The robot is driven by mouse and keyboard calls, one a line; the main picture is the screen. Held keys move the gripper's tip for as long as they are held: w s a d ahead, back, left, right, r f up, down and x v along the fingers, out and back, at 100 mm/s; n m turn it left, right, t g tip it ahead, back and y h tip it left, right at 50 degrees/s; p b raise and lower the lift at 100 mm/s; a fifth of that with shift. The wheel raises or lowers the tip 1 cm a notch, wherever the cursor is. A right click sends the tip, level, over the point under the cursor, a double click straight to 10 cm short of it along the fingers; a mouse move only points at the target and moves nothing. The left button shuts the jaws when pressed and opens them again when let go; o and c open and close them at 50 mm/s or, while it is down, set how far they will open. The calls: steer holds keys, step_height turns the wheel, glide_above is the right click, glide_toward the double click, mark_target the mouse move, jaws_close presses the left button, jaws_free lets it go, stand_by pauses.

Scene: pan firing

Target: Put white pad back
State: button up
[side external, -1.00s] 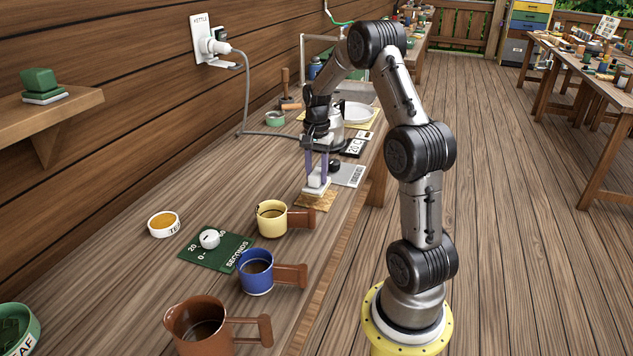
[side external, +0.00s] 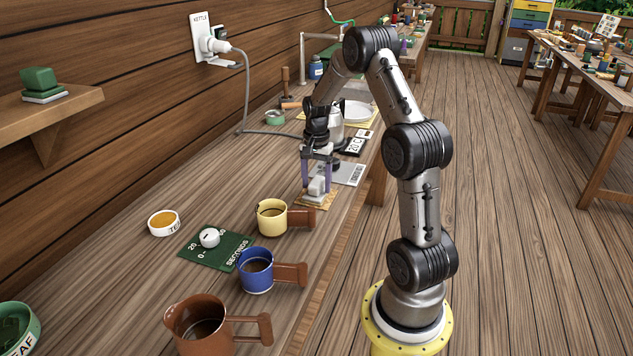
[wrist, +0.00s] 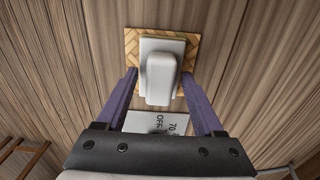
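The white pad (side external: 317,188), a flat plate with an upright block on top, sits on a small woven tan mat (side external: 327,203) near the bench's front edge. In the wrist view the white pad (wrist: 161,76) lies over the woven mat (wrist: 131,45), whose border shows around the plate. My gripper (side external: 317,186) is low over the pad. Its purple fingers are spread, one on each side of the block, with a gap visible on both sides in the wrist view (wrist: 161,75).
A yellow mug (side external: 271,216) stands close in front of the mat, with a blue mug (side external: 256,271) and a brown mug (side external: 200,325) nearer. A grey plate with print (side external: 350,173) lies just behind. A green pad (side external: 40,82) rests on the wall shelf (side external: 60,106).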

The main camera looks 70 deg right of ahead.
mark_target(319, 182)
step_height(319, 182, up, 14)
steer(key=f, duration=0.1)
steer(key=a+r+n+t, duration=0.1)
steer(key=a+r+n, duration=0.4)
steer(key=a, duration=0.6)
steer(key=s+a+n+t, duration=0.2)
steer(key=s+a+n, duration=0.4)
steer(key=a, duration=0.4)
steer(key=s+a+n+t, duration=0.2)
steer(key=s+a+n, duration=0.5)
steer(key=a, duration=0.4)
steer(key=shift+s+r+t, duration=0.25)
steer(key=shift+s+t, duration=0.05)
